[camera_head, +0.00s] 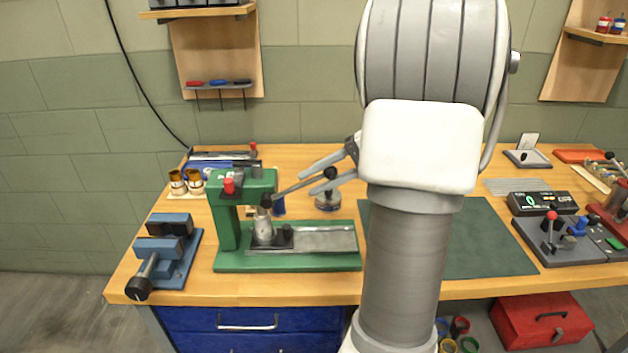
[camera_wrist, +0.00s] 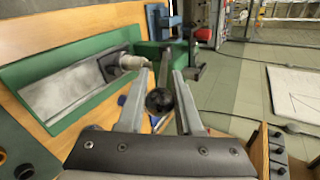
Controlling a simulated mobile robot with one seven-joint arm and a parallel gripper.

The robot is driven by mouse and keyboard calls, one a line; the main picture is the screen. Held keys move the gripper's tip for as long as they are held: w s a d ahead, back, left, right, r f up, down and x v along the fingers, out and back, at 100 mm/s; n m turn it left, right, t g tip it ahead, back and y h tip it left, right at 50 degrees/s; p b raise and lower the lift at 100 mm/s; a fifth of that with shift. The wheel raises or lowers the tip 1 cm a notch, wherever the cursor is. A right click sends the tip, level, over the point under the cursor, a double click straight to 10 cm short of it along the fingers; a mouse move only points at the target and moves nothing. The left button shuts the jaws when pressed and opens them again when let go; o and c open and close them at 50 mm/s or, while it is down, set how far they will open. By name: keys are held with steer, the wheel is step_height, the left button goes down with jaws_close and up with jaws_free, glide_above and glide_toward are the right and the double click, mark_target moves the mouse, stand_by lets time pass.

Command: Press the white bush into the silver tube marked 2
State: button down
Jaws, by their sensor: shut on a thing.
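The green press (camera_head: 228,230) stands on the bench left of my arm. A pale silver tube (camera_head: 263,228) stands upright under its ram, on the grey slide of the green base; the tube also shows in the wrist view (camera_wrist: 132,62). I cannot read a number on it, and I cannot make out the white bush apart from it. The press lever (camera_head: 295,184) runs right and up to a black knob (camera_head: 330,173). My gripper (camera_head: 328,170) is shut on this knob, which shows between the fingers in the wrist view (camera_wrist: 159,101).
A blue vise (camera_head: 165,250) stands left of the press. Two white-and-brown cylinders (camera_head: 186,182) stand behind it. A round metal piece (camera_head: 327,202) sits behind the slide. A dark green mat (camera_head: 480,240) lies right, partly behind my arm. A device with a green display (camera_head: 542,202) stands further right.

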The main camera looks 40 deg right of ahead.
steer(key=shift+f, duration=0.25)
steer(key=c, duration=0.6)
jaws_free()
steer(key=shift+r, duration=0.1)
steer(key=shift+s+d+r, duration=0.15)
steer(key=shift+d+r, duration=0.05)
steer(key=shift+d, duration=0.05)
steer(key=p+v, duration=0.2)
steer(key=v, duration=1.4)
steer(key=shift+s+d+r, duration=0.15)
steer(key=shift+d, duration=0.15)
